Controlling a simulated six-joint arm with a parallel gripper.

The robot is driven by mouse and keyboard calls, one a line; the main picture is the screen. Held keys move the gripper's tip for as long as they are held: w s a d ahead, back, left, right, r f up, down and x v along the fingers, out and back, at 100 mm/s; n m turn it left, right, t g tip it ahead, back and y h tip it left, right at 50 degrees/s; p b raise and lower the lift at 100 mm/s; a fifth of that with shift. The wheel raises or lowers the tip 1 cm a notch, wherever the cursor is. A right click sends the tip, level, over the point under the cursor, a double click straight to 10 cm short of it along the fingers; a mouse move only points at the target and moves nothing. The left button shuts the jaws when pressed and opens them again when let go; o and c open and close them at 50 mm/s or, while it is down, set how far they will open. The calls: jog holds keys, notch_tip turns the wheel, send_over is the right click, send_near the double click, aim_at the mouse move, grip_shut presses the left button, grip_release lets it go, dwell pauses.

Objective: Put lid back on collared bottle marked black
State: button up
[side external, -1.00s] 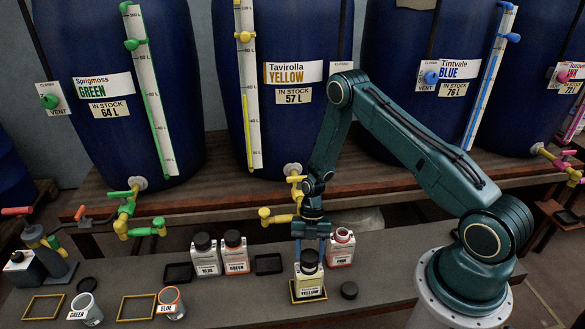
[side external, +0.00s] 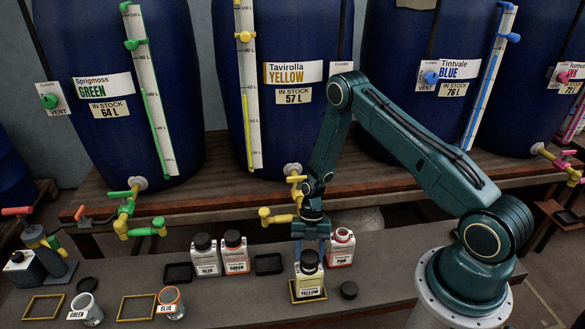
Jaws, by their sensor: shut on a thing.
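Whether the lid is fully seated is too small to tell. I cannot read a label that says black.
Jars marked GREEN (side external: 87,312) and BLUE (side external: 171,305) stand further left between empty yellow frames (side external: 137,296). A yellow tap (side external: 275,217) overhangs behind.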

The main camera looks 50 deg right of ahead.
jog(key=o, duration=1.5)
jog(key=shift+r, duration=0.1)
jog(key=shift+r, duration=3.4)
grip_shut()
jog(key=shift+f, duration=3.15)
